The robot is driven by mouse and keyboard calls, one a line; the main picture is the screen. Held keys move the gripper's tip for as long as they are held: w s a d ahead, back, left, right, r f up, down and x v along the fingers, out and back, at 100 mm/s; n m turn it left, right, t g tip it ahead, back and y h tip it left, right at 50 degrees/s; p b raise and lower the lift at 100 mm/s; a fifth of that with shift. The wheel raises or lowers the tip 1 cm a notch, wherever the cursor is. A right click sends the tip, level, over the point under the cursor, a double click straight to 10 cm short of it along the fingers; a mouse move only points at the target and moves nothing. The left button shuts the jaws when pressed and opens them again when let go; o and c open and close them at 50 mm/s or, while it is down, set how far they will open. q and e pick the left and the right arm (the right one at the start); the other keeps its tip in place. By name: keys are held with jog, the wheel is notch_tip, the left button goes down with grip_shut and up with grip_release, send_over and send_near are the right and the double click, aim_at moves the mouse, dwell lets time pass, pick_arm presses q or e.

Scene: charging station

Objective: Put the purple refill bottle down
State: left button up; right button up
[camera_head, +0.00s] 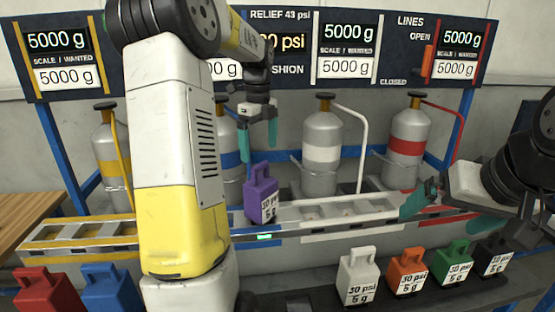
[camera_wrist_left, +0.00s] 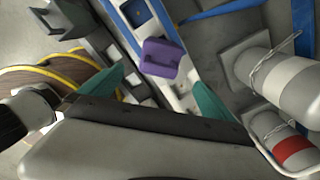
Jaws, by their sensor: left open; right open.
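The purple refill bottle (camera_head: 262,203), labelled 10 psi and 5 g, is at the slotted rail (camera_head: 320,212), near where its blue and white sections meet. It looks slightly tilted in the head view; its base contact is not clear. My left gripper (camera_head: 258,138) is open and empty above the bottle, with its fingertips apart from it. In the left wrist view the bottle (camera_wrist_left: 162,57) lies beyond the two spread teal fingers (camera_wrist_left: 158,92). My right gripper (camera_head: 447,214) is open and empty at the right end of the rail.
White (camera_head: 358,278), orange (camera_head: 407,272), green (camera_head: 452,266) and black (camera_head: 491,258) bottles stand on the front shelf at right. Red (camera_head: 45,290) and blue (camera_head: 110,288) ones stand at left. Gas cylinders (camera_head: 322,150) stand behind the rail. My left arm hides the rail's left-middle part.

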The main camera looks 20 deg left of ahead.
pick_arm(q)
jog(key=s+d+n+t, duration=0.2)
jog(key=s+d+n, duration=0.2)
jog(key=s+n, duration=0.3)
jog(key=s+d+r+n+t+h, duration=0.1)
jog(key=s+d+n+t, duration=0.1)
jog(key=s+d+n, duration=0.2)
jog(key=s+d+r+n+t+h, duration=0.1)
jog(key=s+d+n, duration=0.4)
jog(key=s+n, duration=0.5)
jog(key=s+t, duration=0.1)
jog(key=s, duration=0.2)
jog(key=shift+r, duration=0.2)
pick_arm(e)
jog(key=shift+c, duration=0.2)
dwell(2.7)
